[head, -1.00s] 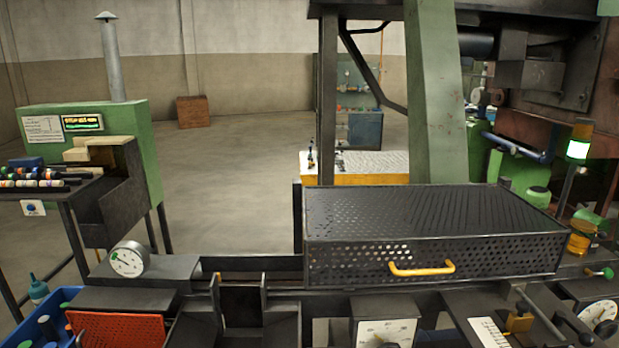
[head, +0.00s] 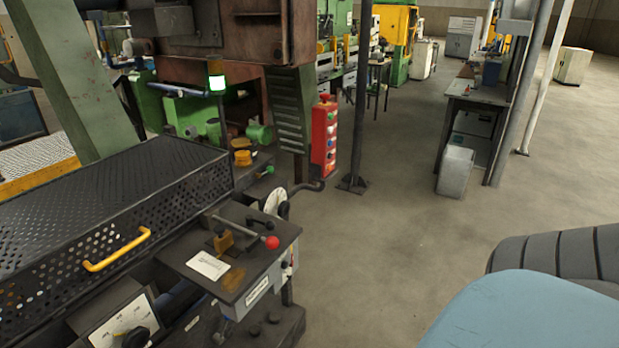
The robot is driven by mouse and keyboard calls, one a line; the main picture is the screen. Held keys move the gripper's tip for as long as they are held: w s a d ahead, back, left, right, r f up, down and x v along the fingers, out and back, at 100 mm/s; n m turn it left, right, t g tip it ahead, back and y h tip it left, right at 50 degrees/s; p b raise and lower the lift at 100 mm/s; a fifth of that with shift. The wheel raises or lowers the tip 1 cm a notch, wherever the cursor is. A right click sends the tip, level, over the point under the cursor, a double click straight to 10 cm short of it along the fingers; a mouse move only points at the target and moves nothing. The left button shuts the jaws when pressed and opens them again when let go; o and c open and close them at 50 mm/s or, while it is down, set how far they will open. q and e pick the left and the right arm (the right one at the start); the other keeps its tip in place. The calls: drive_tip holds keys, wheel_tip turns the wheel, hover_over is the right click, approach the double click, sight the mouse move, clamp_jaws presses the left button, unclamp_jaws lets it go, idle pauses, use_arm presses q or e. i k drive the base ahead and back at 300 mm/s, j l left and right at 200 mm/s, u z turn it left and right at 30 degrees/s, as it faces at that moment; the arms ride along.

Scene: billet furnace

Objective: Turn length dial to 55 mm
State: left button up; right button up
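A square pale plate with a scale and a black knob (head: 128,325) sits low at the left, on the front of the machine below the perforated guard; the bottom edge of the picture cuts it off. A round white dial (head: 275,202) stands edge-on behind the small lever table. I cannot tell from the markings which one is the length dial, and no setting is readable. Neither of my grippers is in view.
The black perforated guard (head: 110,200) with a yellow handle (head: 118,250) covers the left. A lever with a red ball (head: 271,242) sticks out over the small table (head: 245,275). A red button box (head: 324,138) stands behind. The floor (head: 400,230) to the right is open.

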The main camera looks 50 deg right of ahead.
sight(284, 209)
drive_tip(key=z, duration=1.45)
drive_tip(key=i+u, duration=0.5)
drive_tip(key=i+l+u, duration=0.1)
drive_tip(key=i+u, duration=0.2)
drive_tip(key=u, duration=0.2)
